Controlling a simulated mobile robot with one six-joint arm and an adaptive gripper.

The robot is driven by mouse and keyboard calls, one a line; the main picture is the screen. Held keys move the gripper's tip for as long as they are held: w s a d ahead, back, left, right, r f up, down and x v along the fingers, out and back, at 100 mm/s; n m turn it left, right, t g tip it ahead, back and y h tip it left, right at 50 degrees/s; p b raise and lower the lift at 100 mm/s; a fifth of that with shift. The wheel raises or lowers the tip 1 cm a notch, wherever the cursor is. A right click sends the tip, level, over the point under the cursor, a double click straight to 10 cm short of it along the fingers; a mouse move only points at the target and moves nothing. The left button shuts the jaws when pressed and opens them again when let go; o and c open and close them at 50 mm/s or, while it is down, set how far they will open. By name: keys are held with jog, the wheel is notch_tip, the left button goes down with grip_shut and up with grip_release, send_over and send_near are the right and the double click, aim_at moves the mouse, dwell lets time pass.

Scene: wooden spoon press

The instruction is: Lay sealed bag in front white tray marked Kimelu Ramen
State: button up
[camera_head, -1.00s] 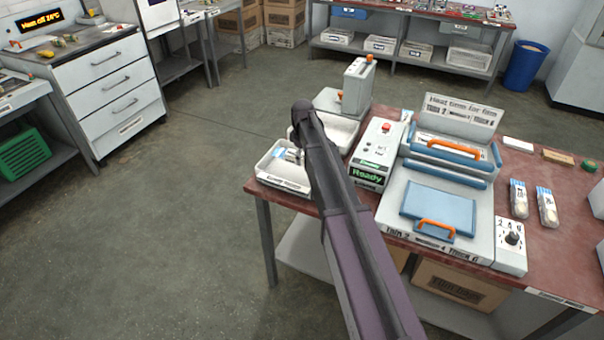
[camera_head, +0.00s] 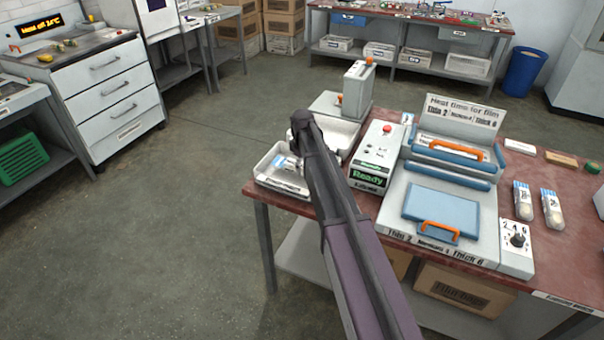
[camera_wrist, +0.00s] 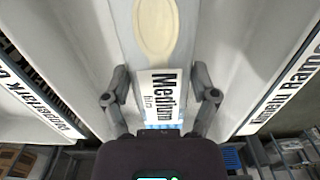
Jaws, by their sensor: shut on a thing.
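The sealed bag (camera_wrist: 162,85) is clear and flat, with a pale wooden spoon inside and a label reading "Medium film". My gripper (camera_wrist: 160,98) is shut on it near the label end. In the head view a small blue and white part of the bag (camera_head: 290,164) shows at the front white tray (camera_head: 283,185), beside my dark arm. The wrist view shows the Kimelu Ramen marking (camera_wrist: 285,92) on the tray wall at the right. The bag is over the trays; I cannot tell whether it touches the floor. My arm hides most of the gripper in the head view.
Another white tray (camera_head: 342,134) stands just behind. The control box reading "Ready" (camera_head: 375,155) and the press with blue pads (camera_head: 440,215) stand to the right. Two more bagged spoons (camera_head: 537,205) lie at the table's right. Open floor lies left of the table.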

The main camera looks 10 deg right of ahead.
aim_at(302, 165)
jog(key=shift+f+b, duration=0.7)
jog(key=shift+f, duration=0.3)
jog(key=shift+f, duration=0.15)
jog(key=o, duration=0.9)
notch_tip(302, 165, up, 12)
jog(key=p, duration=1.2)
jog(key=shift+r, duration=0.2)
jog(key=s+m, duration=0.3)
jog(key=s, duration=0.6)
jog(key=s+m, duration=0.4)
jog(key=s, duration=0.6)
jog(key=s+m, duration=0.3)
jog(key=s, duration=0.7)
jog(key=shift+m, duration=0.4)
